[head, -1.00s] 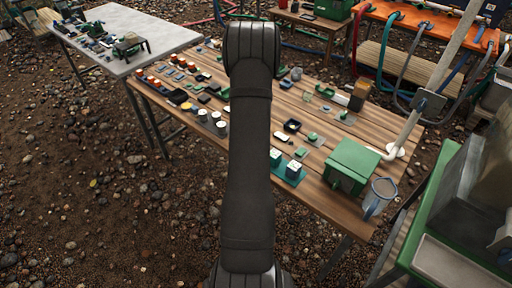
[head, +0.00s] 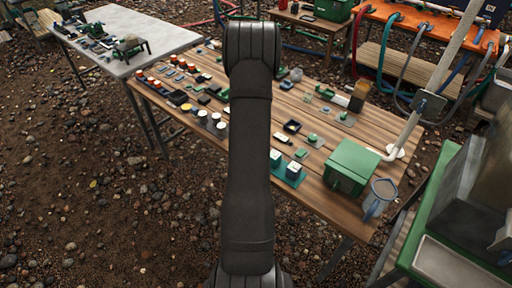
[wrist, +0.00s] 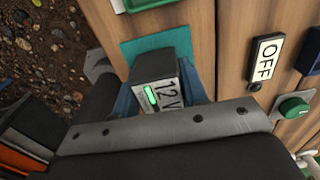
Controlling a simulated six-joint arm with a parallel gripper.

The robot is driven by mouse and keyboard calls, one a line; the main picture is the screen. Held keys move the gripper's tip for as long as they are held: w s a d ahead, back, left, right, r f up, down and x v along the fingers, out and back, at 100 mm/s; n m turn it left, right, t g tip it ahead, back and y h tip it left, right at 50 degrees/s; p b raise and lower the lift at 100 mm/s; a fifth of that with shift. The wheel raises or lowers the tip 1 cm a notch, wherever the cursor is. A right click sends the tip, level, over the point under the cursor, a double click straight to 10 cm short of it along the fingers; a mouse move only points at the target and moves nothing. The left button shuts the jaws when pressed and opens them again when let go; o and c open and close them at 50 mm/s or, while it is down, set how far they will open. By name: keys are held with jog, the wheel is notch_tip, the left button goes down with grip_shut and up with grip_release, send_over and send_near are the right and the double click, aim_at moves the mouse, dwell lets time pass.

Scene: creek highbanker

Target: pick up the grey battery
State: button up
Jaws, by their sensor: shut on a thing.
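The dark grey battery (wrist: 163,66) shows in the wrist view, with a "12 V" label and a lit green bar on its face. My gripper (wrist: 157,92) is shut on it, with bluish finger pads on both sides. A teal mat (wrist: 136,48) lies behind and beside the battery; I cannot tell whether the battery touches it. In the head view, my own arm covers the middle of the table, and I cannot make out the held battery or my gripper there.
The wooden table (head: 325,130) holds many small parts. A green box (head: 351,166) and a blue-grey jug (head: 380,196) stand near its right end. In the wrist view, an OFF plate (wrist: 265,60) and a green knob (wrist: 293,107) lie to the right of the battery.

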notch_tip(320, 180, up, 3)
jog(key=s+d+r, duration=0.7)
jog(key=d, duration=0.2)
jog(key=shift+d, duration=0.15)
jog(key=w+d+f, duration=0.1)
jog(key=w+d, duration=0.3)
jog(key=w, duration=0.6)
jog(key=w+d+f, duration=0.1)
jog(key=w+d, duration=0.3)
jog(key=w, duration=0.6)
jog(key=shift+w+d+f, duration=0.1)
jog(key=shift+w+f, duration=0.05)
jog(key=shift+f, duration=2.15)
jog(key=shift+f, duration=0.1)
jog(key=shift+f, duration=0.65)
jog(key=shift+f, duration=0.2)
